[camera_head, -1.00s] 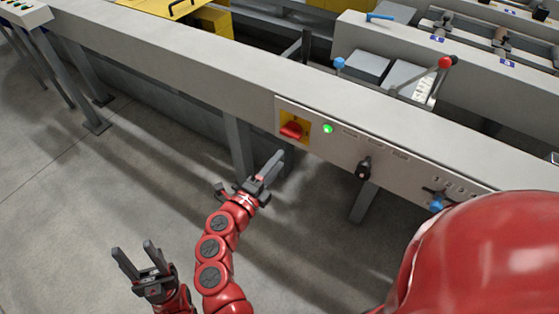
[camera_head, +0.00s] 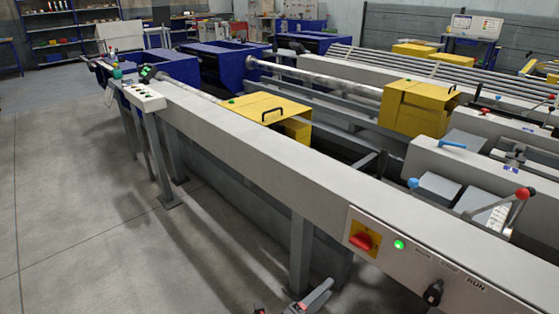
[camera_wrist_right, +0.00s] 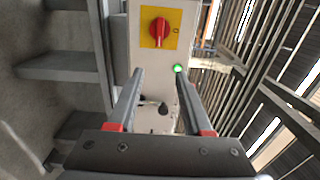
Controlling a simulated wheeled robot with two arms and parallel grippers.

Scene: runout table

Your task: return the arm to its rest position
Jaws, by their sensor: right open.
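My right gripper (camera_head: 318,296) is at the bottom edge of the head view, in front of the table's panel and mostly cut off. In the right wrist view its two fingers (camera_wrist_right: 159,78) stand apart with nothing between them. Beyond them is the control panel (camera_head: 387,262), with a red rotary switch (camera_head: 362,241) on a yellow plate and a lit green lamp (camera_head: 399,245). The switch (camera_wrist_right: 159,28) and lamp (camera_wrist_right: 178,68) also show in the right wrist view. The gripper appears clear of the panel. My left gripper is not visible.
The long grey table rail (camera_head: 235,135) runs from the far left to the front right on grey legs (camera_head: 301,250). Yellow covers (camera_head: 265,107) and a red-knobbed lever (camera_head: 522,194) stand beyond it. The concrete floor (camera_head: 80,215) on the left is clear.

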